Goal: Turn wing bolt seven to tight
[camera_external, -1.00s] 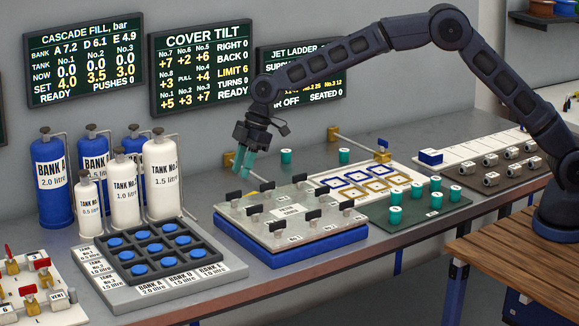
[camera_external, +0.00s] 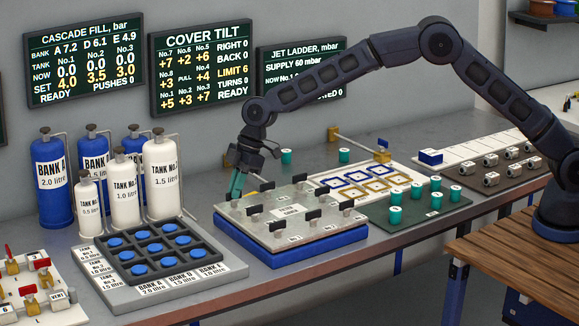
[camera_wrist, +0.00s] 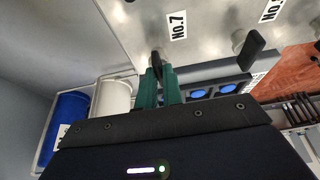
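Wing bolt seven (camera_wrist: 157,62) is a dark wing at the left rear corner of the pale cover plate (camera_external: 285,235), beside the printed label NO.7 (camera_wrist: 177,25) in the wrist view. My gripper (camera_external: 236,190) points down at that corner. In the wrist view its teal fingers (camera_wrist: 158,78) are close together, one on each side of the wing, with only a narrow gap between them. The fingers partly hide the bolt. The cover lies on a blue base (camera_external: 290,255) and carries several other black wing bolts.
The COVER TILT board (camera_external: 201,68) reads RIGHT 0, BACK 0, LIMIT 6, TURNS 0, READY. White tanks (camera_external: 163,180) and a blue-button panel (camera_external: 140,268) stand to the left. Another wing bolt (camera_wrist: 252,48) is nearby on the cover. A green tray (camera_external: 420,215) lies to the right.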

